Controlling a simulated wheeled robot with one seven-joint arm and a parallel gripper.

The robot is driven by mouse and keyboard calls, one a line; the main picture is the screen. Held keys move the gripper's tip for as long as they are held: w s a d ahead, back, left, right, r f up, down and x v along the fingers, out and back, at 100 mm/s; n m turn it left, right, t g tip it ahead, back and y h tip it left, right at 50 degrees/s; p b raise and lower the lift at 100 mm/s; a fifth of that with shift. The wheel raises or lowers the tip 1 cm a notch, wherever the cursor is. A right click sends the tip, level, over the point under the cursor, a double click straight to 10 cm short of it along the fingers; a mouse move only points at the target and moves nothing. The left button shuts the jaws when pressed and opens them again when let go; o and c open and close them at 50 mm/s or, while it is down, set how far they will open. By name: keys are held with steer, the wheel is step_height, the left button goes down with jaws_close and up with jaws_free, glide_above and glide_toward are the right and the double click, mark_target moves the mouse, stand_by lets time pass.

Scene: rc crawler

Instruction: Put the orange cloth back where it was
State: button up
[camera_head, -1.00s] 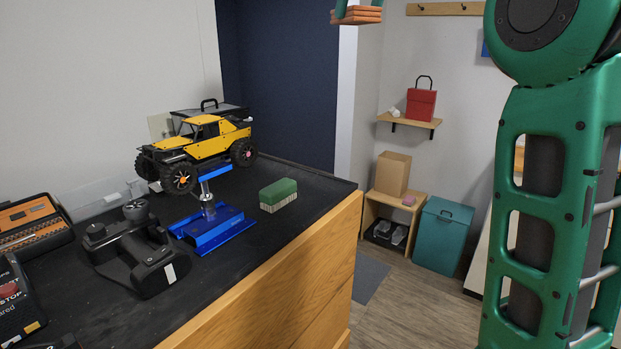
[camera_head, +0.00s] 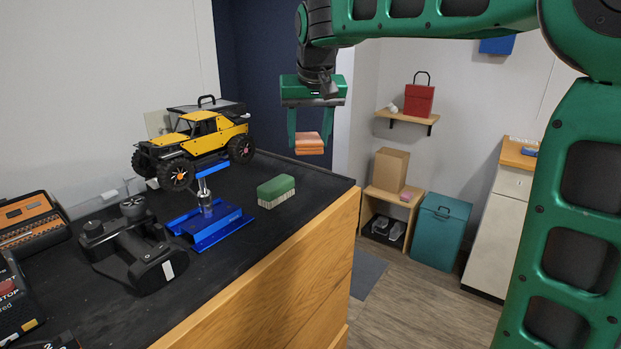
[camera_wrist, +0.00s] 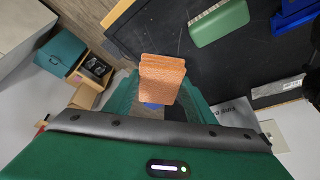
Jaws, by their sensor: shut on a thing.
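The orange cloth (camera_head: 309,143) is a small folded stack. My gripper (camera_head: 310,140) is shut on it and holds it in the air, near the far right corner of the black-topped bench (camera_head: 300,178). In the wrist view the cloth (camera_wrist: 162,80) sits between my fingers, with the bench's dark top and edge beyond it. The fingers partly hide its sides. In the head view I cannot tell exactly how high it hangs above the top.
A green-and-white block (camera_head: 277,191) lies on the bench near the cloth. A yellow crawler (camera_head: 205,140), a blue stand (camera_head: 208,228) and a black transmitter (camera_head: 133,250) stand further left. A low wooden shelf (camera_head: 392,200) and teal bin (camera_head: 439,230) stand beyond the bench.

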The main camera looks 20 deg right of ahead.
steer(key=shift+f, duration=4.3)
steer(key=o, duration=1)
steer(key=shift+f, duration=0.1)
steer(key=shift+o, duration=0.2)
